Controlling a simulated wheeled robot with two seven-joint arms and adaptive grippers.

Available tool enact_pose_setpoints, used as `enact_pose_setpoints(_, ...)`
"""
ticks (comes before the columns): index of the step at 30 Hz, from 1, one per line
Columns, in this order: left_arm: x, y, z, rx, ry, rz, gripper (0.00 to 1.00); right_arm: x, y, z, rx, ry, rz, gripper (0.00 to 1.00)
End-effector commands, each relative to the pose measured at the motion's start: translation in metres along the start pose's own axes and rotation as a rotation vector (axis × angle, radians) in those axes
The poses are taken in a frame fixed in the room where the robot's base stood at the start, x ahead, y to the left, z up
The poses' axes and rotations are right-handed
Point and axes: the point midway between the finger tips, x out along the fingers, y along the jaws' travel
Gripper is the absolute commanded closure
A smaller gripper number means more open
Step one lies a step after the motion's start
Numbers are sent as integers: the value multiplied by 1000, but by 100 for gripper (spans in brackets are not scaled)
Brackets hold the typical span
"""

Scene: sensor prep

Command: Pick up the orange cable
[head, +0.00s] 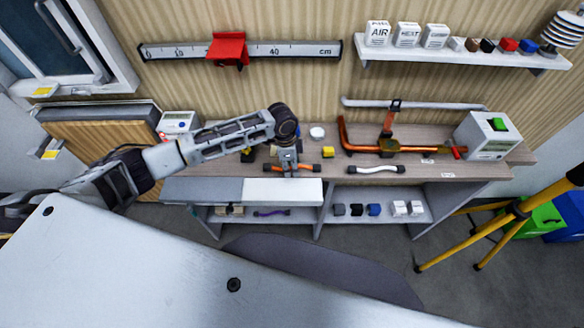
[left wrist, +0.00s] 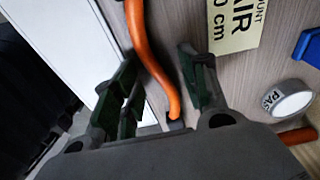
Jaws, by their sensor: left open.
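The orange cable (head: 303,168) has dark ends and lies near the front edge of the bench top (head: 335,172). My left gripper (head: 288,161) is over its middle, pointing down. In the left wrist view the orange cable (left wrist: 152,58) runs between the spread fingers of my left gripper (left wrist: 163,82). The fingers are open, with gaps to the cable; one cable end is partly hidden by the gripper body. My right gripper is in neither view.
A white cable (head: 376,168) lies to the right, below a copper pipe (head: 350,148). A purple cable (head: 271,212) is on the lower shelf. A printed card (left wrist: 234,22), a blue object (left wrist: 308,47) and a white roll (left wrist: 287,100) lie near the left gripper.

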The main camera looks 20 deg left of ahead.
Motion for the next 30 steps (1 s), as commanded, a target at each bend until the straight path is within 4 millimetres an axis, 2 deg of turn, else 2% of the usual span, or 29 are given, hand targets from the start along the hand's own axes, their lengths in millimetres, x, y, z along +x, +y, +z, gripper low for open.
enact_pose_setpoints(2, 0, 0, 0, 0, 0, 0, 60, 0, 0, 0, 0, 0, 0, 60)
enact_pose_setpoints(11, 0, 0, 0, 0, 0, 0, 99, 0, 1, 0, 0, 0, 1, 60)
enact_pose_setpoints(23, -3, 0, 0, 0, 0, -1, 100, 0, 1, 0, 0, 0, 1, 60)
enact_pose_setpoints(30, -21, -1, -3, 0, 2, -3, 100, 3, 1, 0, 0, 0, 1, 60)
